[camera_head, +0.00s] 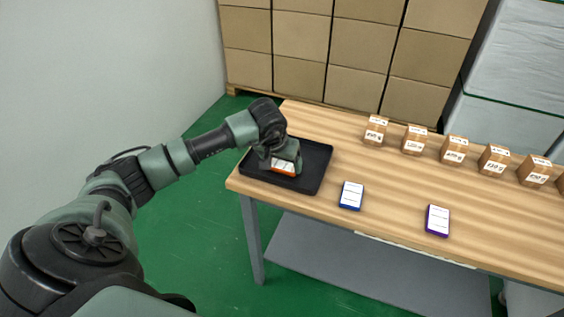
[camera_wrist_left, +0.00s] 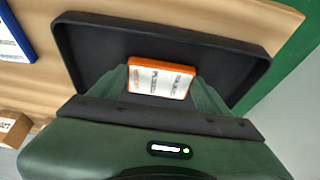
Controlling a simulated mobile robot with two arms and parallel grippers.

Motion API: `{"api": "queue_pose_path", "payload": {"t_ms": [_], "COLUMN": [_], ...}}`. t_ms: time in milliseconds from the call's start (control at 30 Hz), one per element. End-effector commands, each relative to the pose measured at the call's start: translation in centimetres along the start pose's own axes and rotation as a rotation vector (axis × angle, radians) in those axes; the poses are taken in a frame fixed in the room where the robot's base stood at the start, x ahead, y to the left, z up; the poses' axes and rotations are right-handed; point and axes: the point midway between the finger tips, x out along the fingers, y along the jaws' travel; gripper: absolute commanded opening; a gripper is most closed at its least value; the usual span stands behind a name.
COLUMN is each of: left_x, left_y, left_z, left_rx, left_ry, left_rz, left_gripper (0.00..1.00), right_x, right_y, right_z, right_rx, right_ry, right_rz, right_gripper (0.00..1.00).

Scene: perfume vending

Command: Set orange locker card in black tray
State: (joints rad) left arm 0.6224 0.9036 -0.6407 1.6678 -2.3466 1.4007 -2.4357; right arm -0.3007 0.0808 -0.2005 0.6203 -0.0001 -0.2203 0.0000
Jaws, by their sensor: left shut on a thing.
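The orange locker card (camera_head: 284,167) has a white label and an orange edge. My left gripper (camera_head: 285,158) is shut on it, over the black tray (camera_head: 316,168) at the left end of the table. In the left wrist view the card (camera_wrist_left: 160,79) sits between the fingers, with the black tray (camera_wrist_left: 95,48) behind it. I cannot tell whether the card touches the tray floor. No other thing shows in the tray. My right gripper is not in view.
A blue card (camera_head: 351,195) and a purple card (camera_head: 437,220) lie on the wooden table (camera_head: 390,185) right of the tray. Several small labelled boxes (camera_head: 415,139) stand in a row along the back. Stacked cartons (camera_head: 300,45) rise behind the table.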

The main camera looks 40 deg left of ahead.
Motion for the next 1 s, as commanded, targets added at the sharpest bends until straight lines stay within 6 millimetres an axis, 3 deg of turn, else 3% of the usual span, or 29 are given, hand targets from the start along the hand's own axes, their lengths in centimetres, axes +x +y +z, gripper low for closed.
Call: {"api": "queue_pose_path", "payload": {"t_ms": [133, 167, 233, 667, 1000], "left_x": [0.3, 0.3, 0.2, -0.5, -7.2], "left_y": [0.0, 0.0, 0.0, 0.0, -0.1], "left_z": [0.1, 0.1, 0.1, -0.1, -0.2], "left_rx": [0.001, 0.001, 0.0, 0.0, 0.002], "left_ry": [0.0, 0.0, 0.0, 0.002, 0.006], "left_rz": [0.0, 0.0, 0.0, 0.0, -0.001], "left_gripper": [0.38, 0.8, 0.99, 0.99, 0.99], "right_x": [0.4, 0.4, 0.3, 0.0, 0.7], "right_y": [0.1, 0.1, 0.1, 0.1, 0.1], "right_z": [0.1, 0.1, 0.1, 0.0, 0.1], "right_rx": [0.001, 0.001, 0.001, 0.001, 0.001], "right_ry": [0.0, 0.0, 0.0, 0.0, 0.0], "right_rz": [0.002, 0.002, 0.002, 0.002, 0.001], "right_gripper": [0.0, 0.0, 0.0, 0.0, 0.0]}}
